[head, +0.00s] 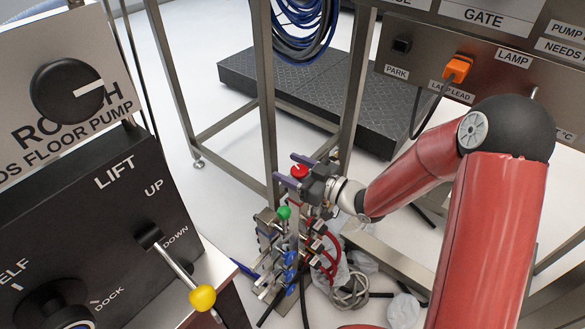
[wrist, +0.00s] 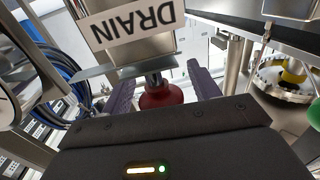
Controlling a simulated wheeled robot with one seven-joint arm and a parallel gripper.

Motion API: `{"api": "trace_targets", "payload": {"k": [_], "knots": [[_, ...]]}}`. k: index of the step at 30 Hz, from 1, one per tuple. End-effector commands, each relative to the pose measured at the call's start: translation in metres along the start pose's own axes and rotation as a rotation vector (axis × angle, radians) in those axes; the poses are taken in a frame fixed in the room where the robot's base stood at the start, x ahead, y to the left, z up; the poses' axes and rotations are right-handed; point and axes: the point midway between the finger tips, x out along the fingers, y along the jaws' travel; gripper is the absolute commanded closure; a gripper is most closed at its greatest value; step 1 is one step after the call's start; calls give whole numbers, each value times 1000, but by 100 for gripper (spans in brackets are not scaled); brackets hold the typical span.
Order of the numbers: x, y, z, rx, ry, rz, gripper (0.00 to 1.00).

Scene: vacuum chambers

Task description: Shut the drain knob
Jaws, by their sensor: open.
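The red drain knob (wrist: 160,96) shows in the wrist view below an upside-down DRAIN label (wrist: 134,22). It sits on a short metal stem. My gripper (wrist: 160,74) is open, with one purple finger on each side of the knob and a visible gap to each. I cannot tell whether either finger touches it. In the head view the red knob (head: 299,171) shows between the fingers of my gripper (head: 293,170), at the top of a valve stack. My gripper body hides part of the stack.
A green knob (head: 283,212) stands close to the red one, above blue fittings (head: 290,258) and red hoses (head: 331,250). Steel frame legs (head: 265,100) rise just behind. A blue cable coil (head: 303,25) hangs at the back. A lever panel (head: 120,215) stands at the left.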

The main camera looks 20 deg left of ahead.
Motion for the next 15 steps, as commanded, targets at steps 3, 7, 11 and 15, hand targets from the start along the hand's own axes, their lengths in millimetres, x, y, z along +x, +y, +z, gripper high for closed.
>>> {"api": "trace_targets", "payload": {"k": [3, 7, 11, 15], "knots": [[0, 0, 0, 0, 0, 0, 39], [0, 0, 0, 0, 0, 0, 51], [0, 0, 0, 0, -1, 0, 68], [0, 0, 0, 0, -1, 0, 84]]}}
